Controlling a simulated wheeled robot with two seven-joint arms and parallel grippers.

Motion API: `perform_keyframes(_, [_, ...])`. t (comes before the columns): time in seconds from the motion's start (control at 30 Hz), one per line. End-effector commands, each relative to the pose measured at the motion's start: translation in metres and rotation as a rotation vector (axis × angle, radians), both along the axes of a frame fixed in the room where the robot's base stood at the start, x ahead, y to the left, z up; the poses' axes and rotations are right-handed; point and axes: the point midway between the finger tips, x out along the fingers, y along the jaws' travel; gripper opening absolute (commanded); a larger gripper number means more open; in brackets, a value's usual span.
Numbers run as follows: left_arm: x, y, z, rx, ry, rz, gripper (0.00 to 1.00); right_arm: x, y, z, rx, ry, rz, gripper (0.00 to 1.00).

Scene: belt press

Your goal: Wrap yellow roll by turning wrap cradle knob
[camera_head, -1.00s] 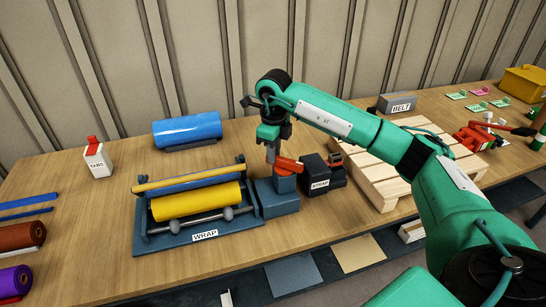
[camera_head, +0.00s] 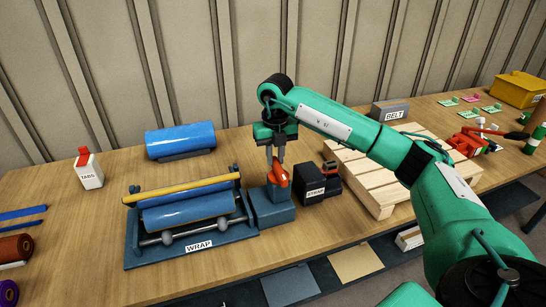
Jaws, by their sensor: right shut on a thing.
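The wrap cradle (camera_head: 232,233), a dark blue frame labelled WRAP, sits on the table at the left of centre. The roll (camera_head: 188,212) in it now shows a blue surface, with no yellow visible on its body. A thin yellow bar (camera_head: 180,190) runs above and behind it. The orange-red knob (camera_head: 279,175) stands on the blue block at the cradle's right end. My right gripper (camera_head: 276,161) points down from above and is shut on the knob. My left gripper is out of view.
A blue roll (camera_head: 181,140) lies behind the cradle, and a white TABS bottle (camera_head: 89,171) stands left of it. A black STRAP device (camera_head: 318,184) is close right of the knob. A wooden pallet (camera_head: 385,178) and BELT box (camera_head: 390,111) are farther right.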

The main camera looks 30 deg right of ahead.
Motion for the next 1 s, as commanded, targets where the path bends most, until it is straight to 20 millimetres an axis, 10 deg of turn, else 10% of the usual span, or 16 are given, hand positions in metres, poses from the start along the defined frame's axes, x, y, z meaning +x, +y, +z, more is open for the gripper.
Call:
perform_keyframes(0.8, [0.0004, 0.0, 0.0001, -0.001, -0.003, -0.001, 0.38, -0.0011, -0.0047, 0.0011, 0.0, -0.002, -0.13, 0.0])
perform_keyframes(0.9, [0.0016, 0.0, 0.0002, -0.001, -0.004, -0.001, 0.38, -0.0011, -0.0046, 0.0011, 0.0, -0.002, -0.129, 0.34])
perform_keyframes(1.0, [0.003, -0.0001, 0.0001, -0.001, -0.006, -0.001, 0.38, -0.0013, -0.0044, 0.0008, -0.001, -0.002, -0.129, 0.4])
